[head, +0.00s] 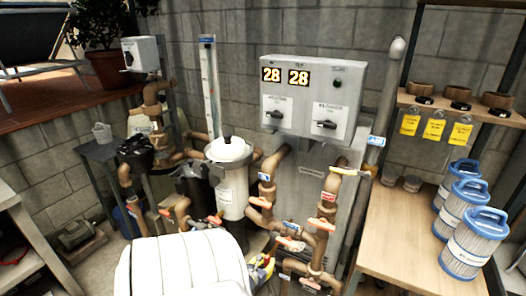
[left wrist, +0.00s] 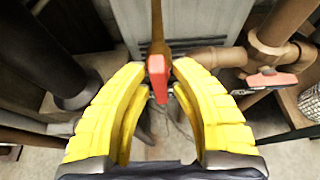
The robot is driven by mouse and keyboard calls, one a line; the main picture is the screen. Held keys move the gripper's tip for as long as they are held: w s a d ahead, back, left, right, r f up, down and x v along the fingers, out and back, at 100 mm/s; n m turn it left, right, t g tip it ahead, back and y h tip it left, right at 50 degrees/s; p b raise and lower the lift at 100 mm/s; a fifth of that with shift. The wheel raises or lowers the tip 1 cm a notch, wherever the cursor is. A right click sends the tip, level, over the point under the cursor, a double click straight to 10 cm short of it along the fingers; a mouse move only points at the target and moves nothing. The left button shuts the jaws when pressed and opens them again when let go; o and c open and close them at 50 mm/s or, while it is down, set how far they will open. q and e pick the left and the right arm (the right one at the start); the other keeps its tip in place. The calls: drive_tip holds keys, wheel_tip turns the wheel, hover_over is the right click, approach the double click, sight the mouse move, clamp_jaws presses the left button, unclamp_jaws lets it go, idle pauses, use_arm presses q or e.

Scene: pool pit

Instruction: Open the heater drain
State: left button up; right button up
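My left gripper (head: 262,268) shows low in the head view, yellow and partly hidden behind a white arm part. In the left wrist view its two yellow fingers (left wrist: 160,68) are apart. A red-orange valve handle (left wrist: 158,80) lies in line with the gap between the fingertips, in front of a grey panel (left wrist: 195,30). I cannot tell that either finger touches it. I cannot tell from a label whether this is the heater drain. A tall grey cabinet (head: 311,195) stands behind the pipes in the head view. My right gripper is not in view.
Brown pipes (head: 322,245) with red-handled valves crowd the area right of my left gripper. Another red handle (left wrist: 272,80) sits close to the right finger. A white-lidded filter housing (head: 230,190) stands behind. A wooden bench (head: 405,235) holds blue-capped cartridges (head: 475,240) on the right.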

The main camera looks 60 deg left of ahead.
use_arm(q)
drive_tip(key=v, duration=1.1)
drive_tip(key=shift+s+d+r, duration=0.2)
drive_tip(key=shift+s+d, duration=0.05)
drive_tip(key=shift+s, duration=0.05)
